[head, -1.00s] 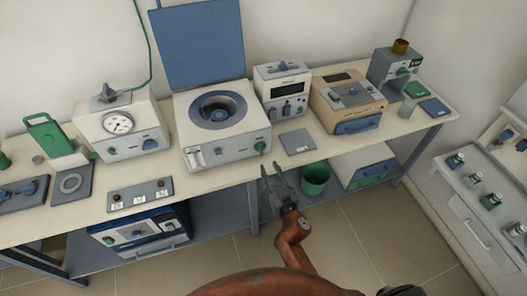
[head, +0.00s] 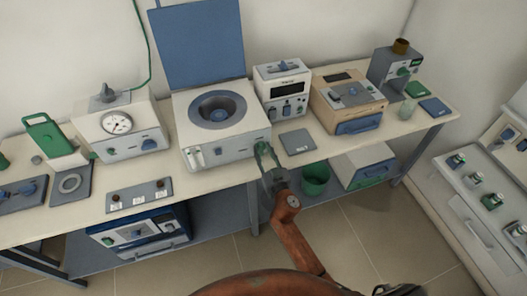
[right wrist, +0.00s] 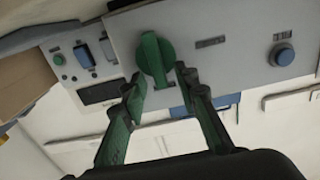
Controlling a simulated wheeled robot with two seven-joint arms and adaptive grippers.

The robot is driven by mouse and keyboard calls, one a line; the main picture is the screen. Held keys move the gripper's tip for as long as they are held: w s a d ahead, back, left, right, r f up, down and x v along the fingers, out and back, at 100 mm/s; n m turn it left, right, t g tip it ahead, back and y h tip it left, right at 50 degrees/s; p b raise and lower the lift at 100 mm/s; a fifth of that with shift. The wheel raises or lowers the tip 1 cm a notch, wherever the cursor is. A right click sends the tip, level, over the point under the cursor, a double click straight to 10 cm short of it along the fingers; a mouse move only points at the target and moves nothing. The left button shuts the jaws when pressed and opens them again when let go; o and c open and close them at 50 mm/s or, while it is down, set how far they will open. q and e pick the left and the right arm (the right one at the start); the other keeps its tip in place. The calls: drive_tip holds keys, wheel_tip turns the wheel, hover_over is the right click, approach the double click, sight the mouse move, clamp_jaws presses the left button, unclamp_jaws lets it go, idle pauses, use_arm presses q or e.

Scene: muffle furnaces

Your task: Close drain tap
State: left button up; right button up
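A green knob (right wrist: 155,58), which looks like the drain tap, sits on a grey-white front panel in the right wrist view. In the head view it is at the front right corner of the white centrifuge-like unit (head: 222,148), largely covered by my fingers. My right gripper (head: 266,150) is open, its fingertips at the knob. In the right wrist view the green fingers (right wrist: 160,84) lie to either side of the knob's lower part, with a gap between them. Whether they touch it I cannot tell. My left gripper is not in view.
A blue button (right wrist: 284,55) is on the same panel. Beside the unit stand a white instrument (head: 284,88) and a beige box (head: 348,102); a grey pad (head: 297,142) lies on the bench. A green bin (head: 314,180) is below the bench edge.

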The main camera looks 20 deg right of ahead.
drive_tip(key=shift+c, duration=0.7)
clamp_jaws()
drive_tip(key=n, duration=0.3)
drive_tip(key=shift+a+f+n, duration=0.15)
drive_tip(key=shift+a+n, duration=0.15)
drive_tip(key=shift+n, duration=0.1)
drive_tip(key=n, duration=0.3)
drive_tip(key=shift+a+f+n, duration=0.15)
drive_tip(key=shift+a+n, duration=0.15)
drive_tip(key=n, duration=0.3)
drive_tip(key=n+b, duration=0.1)
drive_tip(key=n, duration=0.1)
drive_tip(key=shift+a+f, duration=0.3)
drive_tip(key=shift+f, duration=0.1)
drive_tip(key=shift+a+f+n, duration=0.1)
drive_tip(key=shift+f+n, duration=0.15)
drive_tip(key=shift+n, duration=1.15)
drive_tip(key=shift+f+n, duration=0.2)
drive_tip(key=shift+n, duration=1.2)
